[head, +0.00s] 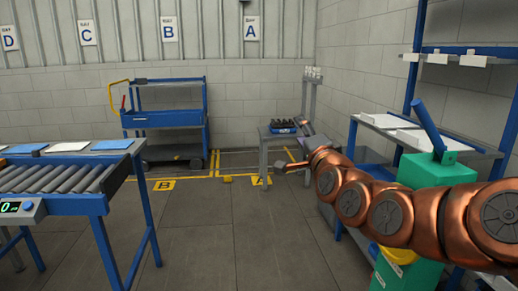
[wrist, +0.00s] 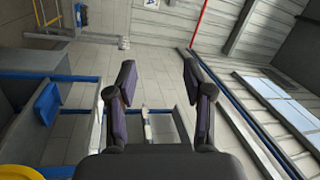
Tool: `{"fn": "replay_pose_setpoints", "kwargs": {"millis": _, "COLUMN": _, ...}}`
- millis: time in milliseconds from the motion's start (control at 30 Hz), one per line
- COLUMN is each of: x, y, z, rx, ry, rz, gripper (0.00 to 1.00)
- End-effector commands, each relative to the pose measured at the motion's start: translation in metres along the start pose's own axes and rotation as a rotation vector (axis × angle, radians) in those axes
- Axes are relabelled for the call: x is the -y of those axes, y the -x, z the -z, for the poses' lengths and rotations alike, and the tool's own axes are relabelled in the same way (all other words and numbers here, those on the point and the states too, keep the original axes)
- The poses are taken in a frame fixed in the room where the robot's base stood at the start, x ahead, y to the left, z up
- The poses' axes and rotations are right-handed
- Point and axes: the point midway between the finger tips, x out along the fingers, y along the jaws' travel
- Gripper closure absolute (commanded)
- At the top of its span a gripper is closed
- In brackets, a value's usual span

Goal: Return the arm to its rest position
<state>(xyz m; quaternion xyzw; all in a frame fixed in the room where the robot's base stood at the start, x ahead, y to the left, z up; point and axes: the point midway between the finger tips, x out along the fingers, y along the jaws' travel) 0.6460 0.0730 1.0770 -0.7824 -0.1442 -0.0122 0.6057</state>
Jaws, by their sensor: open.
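My copper arm (head: 350,200) reaches in from the right side of the head view toward the middle. My gripper (wrist: 157,78) shows in the wrist view with its two dark fingers well apart. Nothing is between the fingers. Beyond them the wrist view shows a pale block floor and wall area, tilted. In the head view the gripper end is small and partly hidden by the arm links, near a small grey table (head: 266,150).
A roller conveyor (head: 60,180) stands at the left. A blue cart (head: 165,117) is by the back wall. The floor (head: 205,240) in the middle is clear.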

Motion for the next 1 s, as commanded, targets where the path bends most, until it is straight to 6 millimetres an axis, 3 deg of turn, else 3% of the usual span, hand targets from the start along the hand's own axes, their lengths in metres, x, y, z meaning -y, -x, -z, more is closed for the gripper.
{"fn": "replay_pose_setpoints", "kwargs": {"millis": 33, "x": 0.008, "y": 0.004, "z": -0.006, "rx": 0.041, "ry": 0.05, "rz": -0.053, "gripper": 0.48}}
{"fn": "replay_pose_setpoints", "kwargs": {"millis": 267, "x": -0.013, "y": 0.047, "z": -0.041, "rx": 0.261, "ry": 0.285, "rz": -0.321, "gripper": 0.48}}
{"fn": "replay_pose_setpoints", "kwargs": {"millis": 467, "x": -0.034, "y": 0.107, "z": -0.056, "rx": 0.469, "ry": 0.474, "rz": -0.552, "gripper": 0.48}}
{"fn": "replay_pose_setpoints", "kwargs": {"millis": 700, "x": -0.047, "y": 0.203, "z": -0.055, "rx": 0.74, "ry": 0.645, "rz": -0.821, "gripper": 0.48}}
{"fn": "replay_pose_setpoints", "kwargs": {"millis": 867, "x": -0.042, "y": 0.276, "z": -0.046, "rx": 0.932, "ry": 0.72, "rz": -0.99, "gripper": 0.48}}
{"fn": "replay_pose_setpoints", "kwargs": {"millis": 1000, "x": -0.028, "y": 0.344, "z": -0.036, "rx": 1.114, "ry": 0.744, "rz": -1.132, "gripper": 0.48}}
